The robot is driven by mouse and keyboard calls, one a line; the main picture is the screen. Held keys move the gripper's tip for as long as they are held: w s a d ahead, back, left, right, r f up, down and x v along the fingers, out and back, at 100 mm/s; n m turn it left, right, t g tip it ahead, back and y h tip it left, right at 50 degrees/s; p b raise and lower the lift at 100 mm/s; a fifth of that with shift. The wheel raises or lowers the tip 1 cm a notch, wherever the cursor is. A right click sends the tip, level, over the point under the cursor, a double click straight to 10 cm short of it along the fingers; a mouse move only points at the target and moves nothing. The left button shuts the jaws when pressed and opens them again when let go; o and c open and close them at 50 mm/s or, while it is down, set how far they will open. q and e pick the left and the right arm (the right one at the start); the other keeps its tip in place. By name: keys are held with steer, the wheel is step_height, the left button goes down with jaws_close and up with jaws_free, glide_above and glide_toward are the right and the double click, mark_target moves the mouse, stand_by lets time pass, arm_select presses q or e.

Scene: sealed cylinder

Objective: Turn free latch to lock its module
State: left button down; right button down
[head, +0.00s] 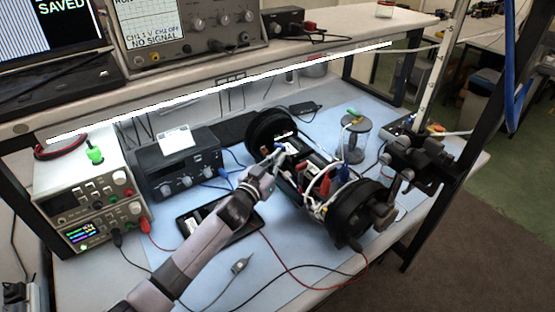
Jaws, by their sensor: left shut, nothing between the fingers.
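The opened cylinder (313,171) lies across the blue mat, with a black round end at its upper left (271,131) and another at its lower right (357,212). Modules, wires and red clips show in its open middle. A small white part (291,148) sits near its upper-left end; I cannot tell whether it is the free latch. My left arm reaches in from the lower left. My left gripper (279,157) is shut and empty, its tips at the cylinder's upper-left part, close to that white part. Contact cannot be told.
Power supplies (95,200) and a black instrument (178,165) stand left. A dark tablet (220,222) lies beneath my left arm. A clear jar (354,140) stands behind the cylinder. Dark equipment (425,160) stands right. Red and black leads cross the front mat.

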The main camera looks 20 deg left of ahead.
arm_select(q)
steer(key=shift+d+n+y, duration=0.1)
steer(key=shift+n+y, duration=0.2)
steer(key=shift+y, duration=0.2)
steer(key=shift+d+n+y+b, duration=0.2)
steer(key=shift+n+y+b, duration=0.3)
steer(key=shift+y+b, duration=0.25)
steer(key=shift+w+d, duration=0.35)
steer(key=shift+d, duration=0.25)
stand_by(1.6)
stand_by(0.7)
